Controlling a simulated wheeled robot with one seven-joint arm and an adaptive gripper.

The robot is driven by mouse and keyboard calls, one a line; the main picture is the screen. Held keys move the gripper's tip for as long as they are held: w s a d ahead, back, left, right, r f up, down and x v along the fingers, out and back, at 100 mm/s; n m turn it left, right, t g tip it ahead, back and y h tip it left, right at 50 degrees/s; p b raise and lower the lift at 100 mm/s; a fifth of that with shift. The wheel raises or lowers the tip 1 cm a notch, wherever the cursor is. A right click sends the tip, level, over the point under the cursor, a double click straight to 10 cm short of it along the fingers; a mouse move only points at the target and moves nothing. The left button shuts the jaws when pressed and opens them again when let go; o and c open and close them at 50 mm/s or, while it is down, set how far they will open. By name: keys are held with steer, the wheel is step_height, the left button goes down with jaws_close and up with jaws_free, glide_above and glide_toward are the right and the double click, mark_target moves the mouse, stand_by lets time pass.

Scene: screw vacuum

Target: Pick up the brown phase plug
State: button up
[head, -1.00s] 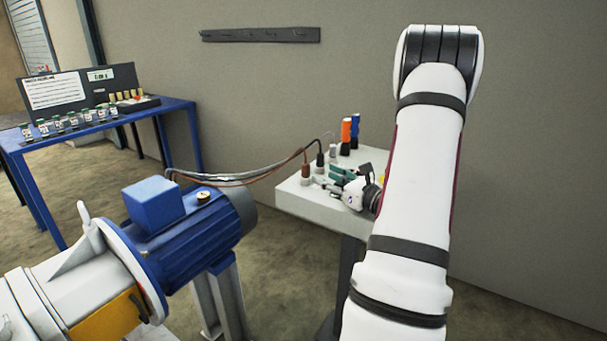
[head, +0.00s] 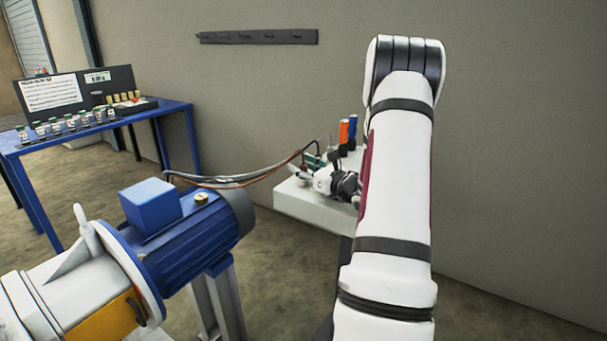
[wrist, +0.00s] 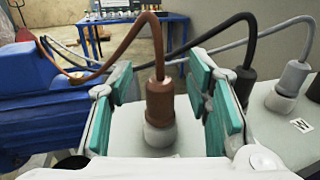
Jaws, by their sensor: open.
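The brown phase plug (wrist: 160,103) stands upright on a pale round base on the white stand, with its brown cable arching up and to the left. In the wrist view it is between the two teal-padded fingers of my gripper (wrist: 165,108), with a gap on either side. My gripper is open and does not visibly touch it. In the head view my gripper (head: 313,172) is over the white stand (head: 310,209) and hides most of the plug.
A black plug (wrist: 243,85) and a grey plug (wrist: 291,78) stand to the right of the brown one. Orange (head: 344,131) and blue (head: 353,127) items stand at the back of the stand. The blue motor (head: 190,225) is to the left, with cables running between.

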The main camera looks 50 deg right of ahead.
jaws_close()
steer(key=shift+r, duration=0.15)
